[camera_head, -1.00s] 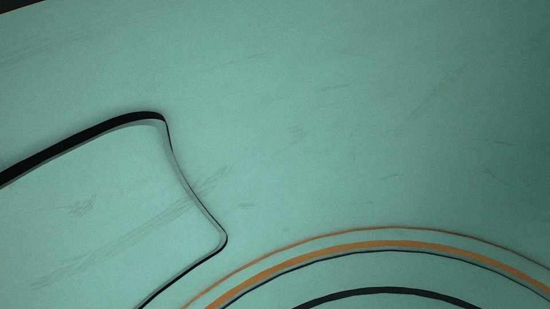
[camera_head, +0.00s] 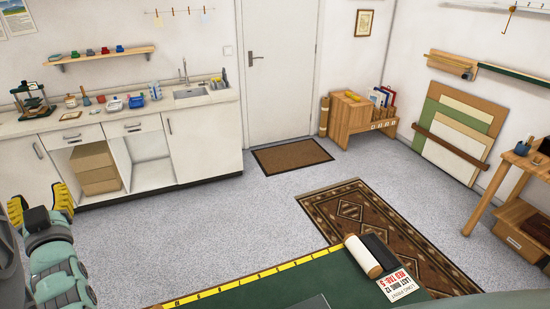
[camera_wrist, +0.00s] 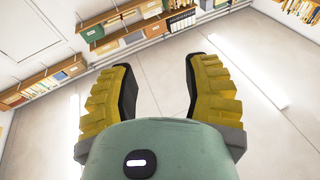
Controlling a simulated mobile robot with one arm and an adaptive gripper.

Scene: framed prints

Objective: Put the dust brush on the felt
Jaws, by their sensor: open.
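My gripper (camera_wrist: 158,66) is open and empty, with its two yellow fingers apart in the wrist view. It also shows at the left edge of the head view (camera_head: 39,204), raised in front of the counter. I cannot make out a dust brush for certain. I cannot tell which surface is the felt. A dark green table top (camera_head: 235,291) with a yellow ruler strip lies at the bottom of the head view.
The counter (camera_head: 75,130) holds small tools, trays and a sink (camera_head: 190,94). A white roll (camera_head: 362,257), a dark roll and a printed card (camera_head: 402,285) lie on the green table. A patterned rug (camera_head: 385,240) lies beyond it. Grey floor (camera_head: 225,215) is clear before the counter.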

